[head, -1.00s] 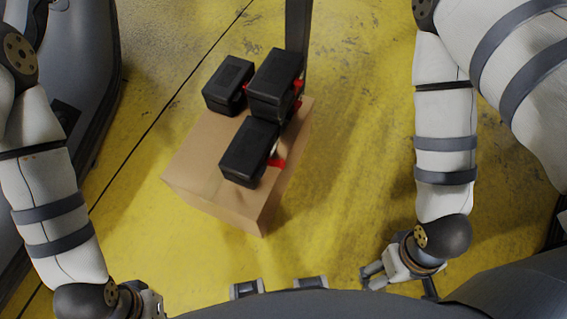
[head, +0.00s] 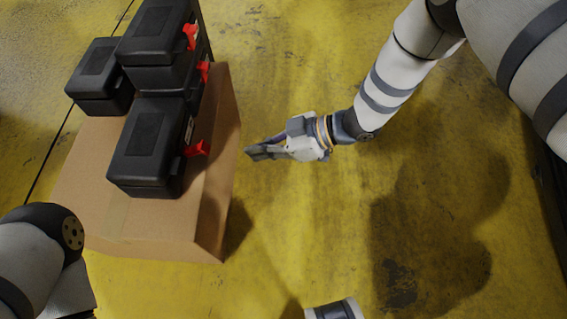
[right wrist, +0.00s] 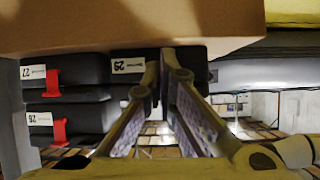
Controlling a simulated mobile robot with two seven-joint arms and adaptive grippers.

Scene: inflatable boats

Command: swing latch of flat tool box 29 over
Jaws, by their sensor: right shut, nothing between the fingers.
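Flat tool box 29 (head: 145,150) is a black case at the near end of the cardboard box's top. Its red latch (head: 196,148) sticks out from the side facing my right gripper. Its label 29 (right wrist: 128,66) shows upside down in the right wrist view, where my fingers cover the latch area. My right gripper (head: 252,152) is shut and empty, pointing at that side with a gap to the latch. Its fingers (right wrist: 167,75) also show in the right wrist view. My left gripper is out of view.
Two stacked black boxes (head: 152,35) with red latches stand behind; one is labelled 27 (right wrist: 38,72). Another black box (head: 100,80) is at back left. All rest on a cardboard box (head: 85,190). The yellow floor (head: 310,220) right of it is clear.

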